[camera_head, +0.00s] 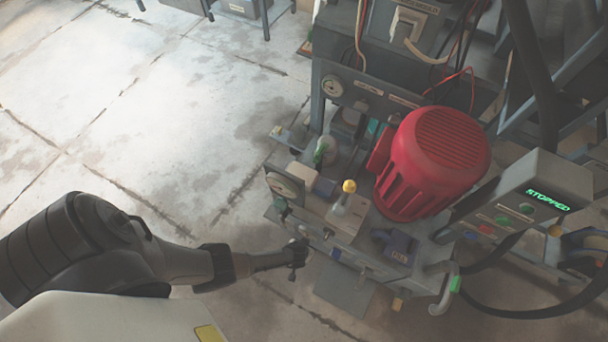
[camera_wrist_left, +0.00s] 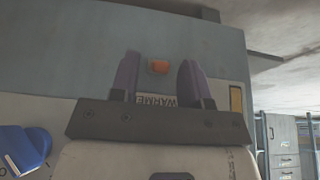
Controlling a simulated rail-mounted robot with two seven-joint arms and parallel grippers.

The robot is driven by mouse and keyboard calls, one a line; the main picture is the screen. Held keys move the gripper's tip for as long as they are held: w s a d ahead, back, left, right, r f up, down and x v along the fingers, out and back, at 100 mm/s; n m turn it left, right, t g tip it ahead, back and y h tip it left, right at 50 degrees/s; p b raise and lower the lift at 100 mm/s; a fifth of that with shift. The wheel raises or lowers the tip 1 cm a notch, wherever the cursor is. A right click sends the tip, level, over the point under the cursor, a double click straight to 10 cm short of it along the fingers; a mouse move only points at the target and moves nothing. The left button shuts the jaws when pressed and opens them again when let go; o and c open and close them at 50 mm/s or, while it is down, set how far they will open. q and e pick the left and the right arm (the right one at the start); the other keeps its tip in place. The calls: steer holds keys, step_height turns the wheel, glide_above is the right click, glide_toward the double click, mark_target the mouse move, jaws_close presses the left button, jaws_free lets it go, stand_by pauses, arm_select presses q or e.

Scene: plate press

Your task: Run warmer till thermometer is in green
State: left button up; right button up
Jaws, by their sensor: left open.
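In the left wrist view, an orange button (camera_wrist_left: 159,67) sits on the grey machine panel (camera_wrist_left: 75,60), above an upside-down label (camera_wrist_left: 158,101) reading "WARME", its end hidden. My left gripper (camera_wrist_left: 157,78) is open, its two dark fingers on either side of the button; I cannot tell whether they touch the panel. In the head view my left gripper (camera_head: 298,253) is at the machine's front face. A round dial (camera_head: 285,185) faces out just above it, and another dial (camera_head: 332,87) is farther back. I cannot tell which is the thermometer; no green zone is readable. My right gripper is not visible.
A blue knob (camera_wrist_left: 24,150) is beside the gripper in the wrist view. The press carries a red motor (camera_head: 432,160) and a yellow-knobbed lever (camera_head: 348,187). A control box (camera_head: 525,195) at right shows "STOPPED". The floor (camera_head: 120,120) at left is clear.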

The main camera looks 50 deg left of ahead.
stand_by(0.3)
arm_select(q)
jaws_close()
steer(key=shift+f+b, duration=0.4)
steer(key=shift+b, duration=0.4)
steer(key=shift+s+d+f+t+y+b, duration=0.15)
steer(key=shift+f+t+y+b, duration=0.3)
steer(key=shift+t+b, duration=0.85)
steer(key=shift+s+a+f+t+y+b, duration=0.15)
steer(key=shift+f+t+y+b, duration=0.35)
steer(key=shift+t+b, duration=0.85)
steer(key=shift+s+d+f+t+y+b, duration=0.15)
steer(key=shift+f+t+y+b, duration=0.3)
steer(key=shift+t+b, duration=0.85)
steer(key=shift+r, duration=0.1)
steer(key=shift+f+t+y, duration=0.3)
steer(key=shift+t+y, duration=0.1)
steer(key=shift+t, duration=0.35)
